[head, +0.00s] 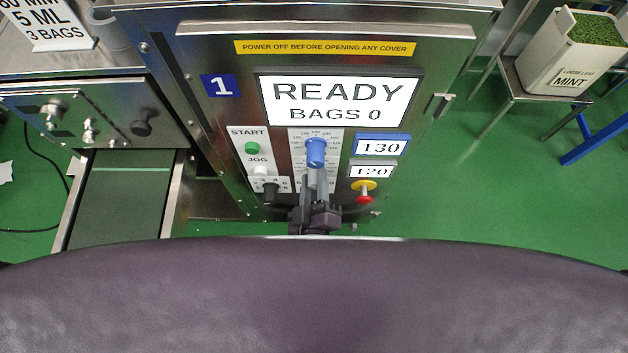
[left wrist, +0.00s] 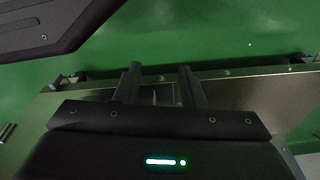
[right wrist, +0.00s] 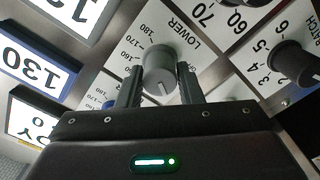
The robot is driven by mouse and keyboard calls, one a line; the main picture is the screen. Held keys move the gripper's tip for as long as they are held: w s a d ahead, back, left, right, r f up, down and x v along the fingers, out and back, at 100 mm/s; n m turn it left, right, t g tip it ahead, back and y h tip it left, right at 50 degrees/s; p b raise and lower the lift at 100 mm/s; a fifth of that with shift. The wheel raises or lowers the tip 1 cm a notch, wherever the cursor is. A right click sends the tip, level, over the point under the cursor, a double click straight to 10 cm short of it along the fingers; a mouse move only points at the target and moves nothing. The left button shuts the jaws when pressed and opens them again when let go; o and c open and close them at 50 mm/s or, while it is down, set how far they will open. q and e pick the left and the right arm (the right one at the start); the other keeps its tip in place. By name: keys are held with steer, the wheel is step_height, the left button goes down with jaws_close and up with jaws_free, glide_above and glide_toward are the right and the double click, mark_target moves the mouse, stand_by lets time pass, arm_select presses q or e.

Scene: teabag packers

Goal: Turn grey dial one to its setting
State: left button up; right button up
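The grey dial (right wrist: 158,72) is a round knob with a white pointer line, on a white scale marked LOWER. In the right wrist view it sits between the tips of my right gripper (right wrist: 160,84), one finger on each side. The fingers look spread; I cannot tell whether they touch the knob. In the head view my right gripper (head: 314,180) covers the grey dial, below the blue dial (head: 316,152). The grey-framed display (head: 372,171) reads 120. My left gripper (left wrist: 158,80) is open and empty, away from the panel.
The blue-framed display (head: 380,147) reads 130; the screen (head: 338,103) reads READY, BAGS 0. The green start button (head: 252,148), a black batch knob (right wrist: 292,60) and a red stop button (head: 364,197) are close around. A mint bin (head: 568,60) stands at right.

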steer(key=c, duration=0.5)
steer(key=shift+m, duration=1.5)
steer(key=shift+d+m+p, duration=0.1)
steer(key=shift+m+p, duration=0.25)
steer(key=shift+m, duration=0.95)
arm_select(q)
steer(key=shift+s+a+f, duration=0.3)
steer(key=shift+s+f, duration=0.2)
steer(key=shift+s, duration=0.05)
steer(key=shift+s+f, duration=0.1)
steer(key=shift+s, duration=0.05)
steer(key=shift+d, duration=0.15)
